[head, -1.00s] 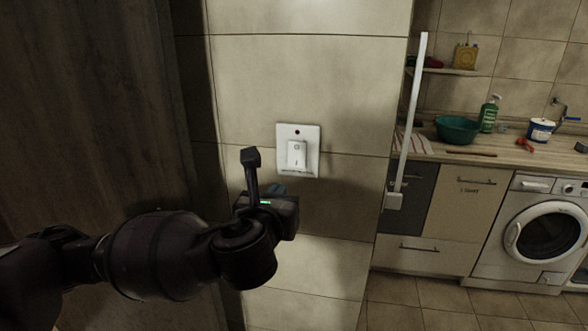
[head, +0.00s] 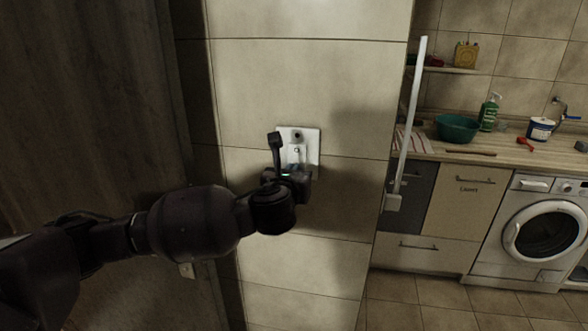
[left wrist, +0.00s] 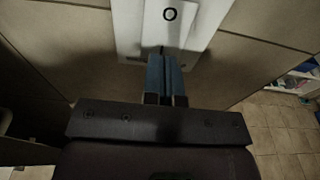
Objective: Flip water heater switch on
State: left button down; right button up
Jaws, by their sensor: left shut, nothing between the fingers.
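The water heater switch is a white wall plate (head: 314,138) with a raised white rocker (head: 297,154) and a small round indicator near its top. My left gripper (left wrist: 166,62) is shut and empty, its blue fingertips together. In the left wrist view, the fingertips reach the lower part of the rocker (left wrist: 170,22), below a black circle mark. I cannot tell for sure whether they touch it. In the head view, my gripper covers the plate's lower left part. My right gripper is not in view.
The switch is on a tiled wall column (head: 300,80). A white vertical bar (head: 409,120) stands at the column's right edge. Beyond it are a counter with a green bowl (head: 457,128) and a washing machine (head: 543,230). A dark wooden surface (head: 80,100) is on the left.

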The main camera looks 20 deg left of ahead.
pick_arm(q)
jog(key=shift+w+a+f, duration=0.1)
jog(key=shift+w, duration=0.4)
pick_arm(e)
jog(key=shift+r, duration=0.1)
